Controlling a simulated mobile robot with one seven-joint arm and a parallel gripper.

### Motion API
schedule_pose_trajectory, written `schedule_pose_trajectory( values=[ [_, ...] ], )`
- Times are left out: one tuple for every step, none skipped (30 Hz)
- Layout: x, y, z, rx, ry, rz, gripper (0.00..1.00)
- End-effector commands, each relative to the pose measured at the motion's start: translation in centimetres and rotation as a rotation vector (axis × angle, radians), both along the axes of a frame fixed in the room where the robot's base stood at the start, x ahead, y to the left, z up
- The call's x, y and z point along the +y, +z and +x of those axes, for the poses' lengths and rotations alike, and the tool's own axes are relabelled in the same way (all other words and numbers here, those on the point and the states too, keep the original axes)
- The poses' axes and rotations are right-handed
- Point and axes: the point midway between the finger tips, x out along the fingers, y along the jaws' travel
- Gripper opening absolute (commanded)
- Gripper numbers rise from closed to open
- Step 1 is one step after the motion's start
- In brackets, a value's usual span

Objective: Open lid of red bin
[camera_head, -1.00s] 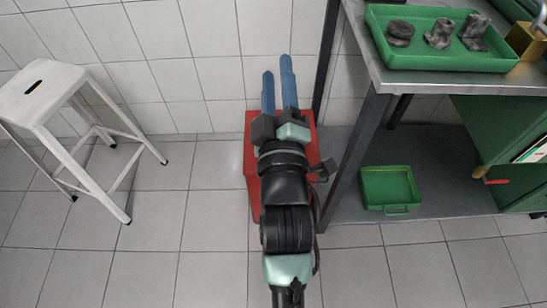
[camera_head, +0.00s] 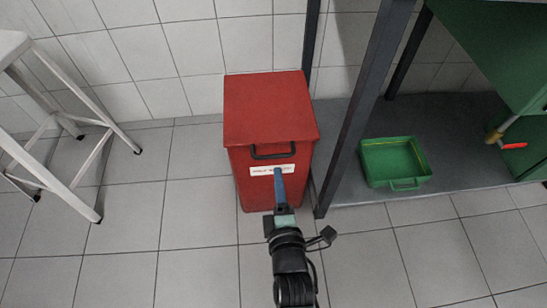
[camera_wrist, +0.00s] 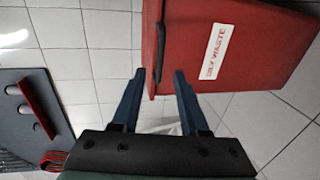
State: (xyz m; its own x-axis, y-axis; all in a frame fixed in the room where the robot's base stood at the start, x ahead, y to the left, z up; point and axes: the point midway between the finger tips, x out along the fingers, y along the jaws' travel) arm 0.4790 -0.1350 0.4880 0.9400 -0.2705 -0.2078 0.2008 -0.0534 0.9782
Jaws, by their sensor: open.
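The red bin (camera_head: 270,120) stands on the floor against the tiled wall, with its flat lid (camera_head: 265,95) closed. A black handle (camera_head: 272,152) sticks out at the front, above a white label. My gripper (camera_head: 279,172) is in front of the bin, below the handle in the head view, with one blue finger showing. In the wrist view, my gripper (camera_wrist: 159,73) is open and empty. The handle (camera_wrist: 160,50) appears between and just past its fingertips, and I cannot tell the remaining gap. The label (camera_wrist: 215,52) there reads "OILY WASTE".
A dark table leg (camera_head: 362,110) stands close to the bin's right. A green tray (camera_head: 395,162) lies on the low shelf behind it. A white stool (camera_head: 75,120) stands at the left, with clear floor between it and the bin.

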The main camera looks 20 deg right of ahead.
Motion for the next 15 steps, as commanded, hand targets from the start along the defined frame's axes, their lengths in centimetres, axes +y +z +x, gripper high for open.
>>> schedule_pose_trajectory(
  values=[
    [-0.4,-0.6,1.1,-0.003,-0.001,0.0,0.44],
    [-0.5,-0.7,1.7,-0.005,-0.001,0.0,0.44],
    [-0.7,-0.9,2.4,-0.004,-0.001,0.001,0.44],
    [-0.9,-1.0,3.0,-0.003,-0.001,0.0,0.44],
    [-1.1,-1.1,3.5,-0.004,-0.001,0.001,0.44],
    [-1.3,-1.2,4.2,-0.005,-0.002,0.002,0.44],
    [-1.4,-1.4,4.7,-0.002,-0.002,0.001,0.44],
    [-1.6,-1.4,5.2,-0.003,-0.002,0.001,0.44],
    [-1.7,-1.6,5.8,-0.002,-0.001,0.001,0.44],
    [-1.9,-1.6,6.3,-0.003,-0.001,0.001,0.44],
    [-2.0,-1.7,6.7,-0.002,-0.001,0.0,0.44],
    [-2.1,-1.8,7.1,-0.001,-0.001,0.0,0.44],
    [-2.2,-1.8,7.4,-0.001,-0.001,0.001,0.44],
    [-2.3,-1.9,7.7,-0.001,-0.001,0.0,0.44],
    [-2.4,-1.9,8.0,0.0,-0.001,0.001,0.44]
  ],
)
